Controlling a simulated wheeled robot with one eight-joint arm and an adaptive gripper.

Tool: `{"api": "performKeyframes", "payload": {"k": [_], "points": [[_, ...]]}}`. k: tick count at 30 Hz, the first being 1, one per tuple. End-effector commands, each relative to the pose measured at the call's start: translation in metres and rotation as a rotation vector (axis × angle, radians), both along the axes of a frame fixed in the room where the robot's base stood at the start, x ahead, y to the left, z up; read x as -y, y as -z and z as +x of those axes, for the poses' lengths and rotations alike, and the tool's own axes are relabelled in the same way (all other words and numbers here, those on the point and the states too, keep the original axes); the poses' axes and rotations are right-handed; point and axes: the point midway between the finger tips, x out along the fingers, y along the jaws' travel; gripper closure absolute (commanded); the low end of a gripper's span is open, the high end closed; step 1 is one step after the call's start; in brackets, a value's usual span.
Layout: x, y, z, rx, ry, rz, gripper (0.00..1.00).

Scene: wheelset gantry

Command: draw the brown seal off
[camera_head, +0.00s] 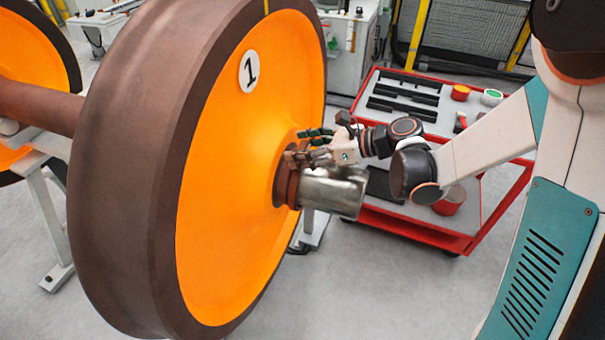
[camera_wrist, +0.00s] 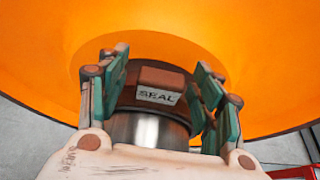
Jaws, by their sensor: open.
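The brown seal (camera_wrist: 157,84) is a ring around the base of the axle end, against the orange wheel face, with a "SEAL" label on it. In the head view the seal (camera_head: 282,188) shows at the wheel's hub, partly hidden by my gripper. The bare metal axle end (camera_head: 333,192) sticks out from it to the right. My gripper (camera_head: 302,145) is at the seal from above; in the wrist view its open fingers (camera_wrist: 161,85) stand on both sides of the seal. I cannot tell whether the fingers touch it.
The large orange wheel (camera_head: 225,190) marked "1" fills the left. A red cart (camera_head: 420,232) with dark parts and a few small containers stands behind my arm at the right. A grey stand leg (camera_head: 48,220) is at the left. The floor in front is clear.

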Motion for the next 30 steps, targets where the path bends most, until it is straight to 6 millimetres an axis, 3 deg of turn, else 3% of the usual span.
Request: {"api": "performKeyframes", "payload": {"k": [5,12,30], "points": [[0.0,0.0,0.0,0.0,0.0,0.0,0.4],[0.0,0.0,0.0,0.0,0.0,0.0,0.91],[0.023,0.0,-0.008,0.001,0.002,0.0,0.91]]}}
